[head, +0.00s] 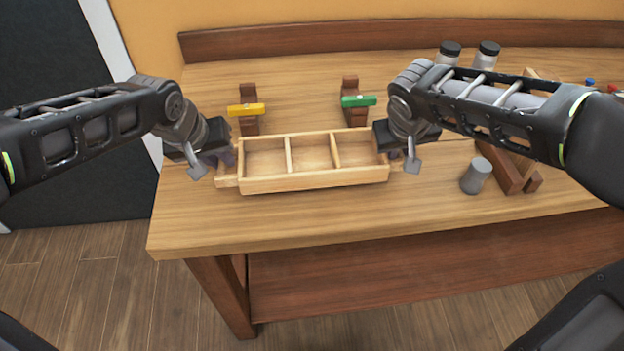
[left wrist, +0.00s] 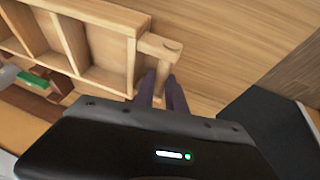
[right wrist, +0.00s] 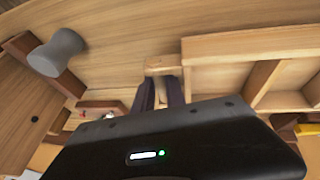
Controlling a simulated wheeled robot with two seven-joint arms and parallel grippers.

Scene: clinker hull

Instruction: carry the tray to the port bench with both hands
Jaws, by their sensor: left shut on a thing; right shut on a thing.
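The tray (head: 315,181) is a pale wooden box with three empty compartments and a handle at each end. It is at the bench's front left, level; whether it touches the bench top I cannot tell. My left gripper (head: 218,158) is shut on its left handle, which shows in the left wrist view (left wrist: 160,47) beside the fingers (left wrist: 160,90). My right gripper (head: 396,154) is shut on the right handle, seen in the right wrist view (right wrist: 163,65) at the fingers (right wrist: 160,92). The wooden bench (head: 440,215) is under the tray.
Behind the tray stand two brown wooden holders, one with a yellow bar (head: 246,109), one with a green bar (head: 358,101). A grey cylinder (head: 475,176) stands to the right, beside a wooden frame (head: 508,172). Two dark-lidded jars (head: 487,54) stand at the back. The bench's front strip is clear.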

